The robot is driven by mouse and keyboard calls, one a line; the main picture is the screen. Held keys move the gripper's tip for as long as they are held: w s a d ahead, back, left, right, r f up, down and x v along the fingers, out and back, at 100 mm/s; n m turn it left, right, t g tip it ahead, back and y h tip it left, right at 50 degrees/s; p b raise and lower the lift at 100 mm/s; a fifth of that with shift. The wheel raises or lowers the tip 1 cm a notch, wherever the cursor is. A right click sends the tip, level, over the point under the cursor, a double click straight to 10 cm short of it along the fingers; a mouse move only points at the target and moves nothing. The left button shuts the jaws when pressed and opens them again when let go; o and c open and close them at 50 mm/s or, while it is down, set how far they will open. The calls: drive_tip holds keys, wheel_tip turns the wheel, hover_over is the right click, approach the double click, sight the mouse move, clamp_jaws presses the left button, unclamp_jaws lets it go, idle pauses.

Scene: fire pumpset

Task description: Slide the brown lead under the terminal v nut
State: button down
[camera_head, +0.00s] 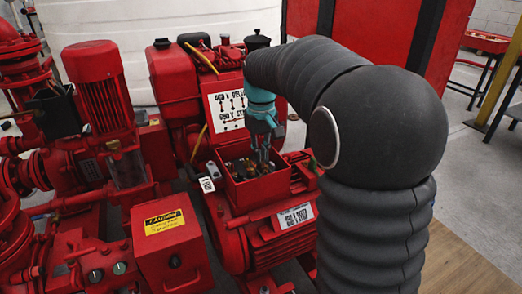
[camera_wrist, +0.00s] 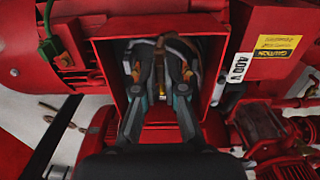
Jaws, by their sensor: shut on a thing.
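The open red terminal box (camera_wrist: 104,72) is in the middle of the wrist view, and it also shows in the head view (camera_head: 234,187) on top of the red motor. My gripper (camera_wrist: 161,88) reaches down into the box, and it also shows in the head view (camera_head: 261,158). Its fingers are closed around the brown lead (camera_wrist: 160,47), which runs up between the fingertips in the wrist view. Brass-coloured terminal parts (camera_wrist: 186,70) show on either side of the fingers. The terminal v nut cannot be told apart, and the lead's end is too small to judge.
Grey and white leads (camera_wrist: 185,46) curve along the box's far side. The box walls stand close around my fingers. A white 400 V label (camera_wrist: 239,67) and a yellow caution label (camera_wrist: 277,43) are at the right.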

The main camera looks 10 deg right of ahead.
sight(261, 169)
drive_tip(key=shift+f+b, duration=1.3)
drive_tip(key=shift+f, duration=1.3)
drive_tip(key=shift+f, duration=0.2)
drive_tip(key=shift+w+a+p, duration=0.25)
drive_tip(key=shift+w+p, duration=0.7)
drive_tip(key=shift+w, duration=0.35)
drive_tip(key=c, duration=0.8)
unclamp_jaws()
drive_tip(key=shift+c, duration=0.2)
drive_tip(key=shift+r+p, duration=2.15)
drive_tip(key=shift+r, duration=2.35)
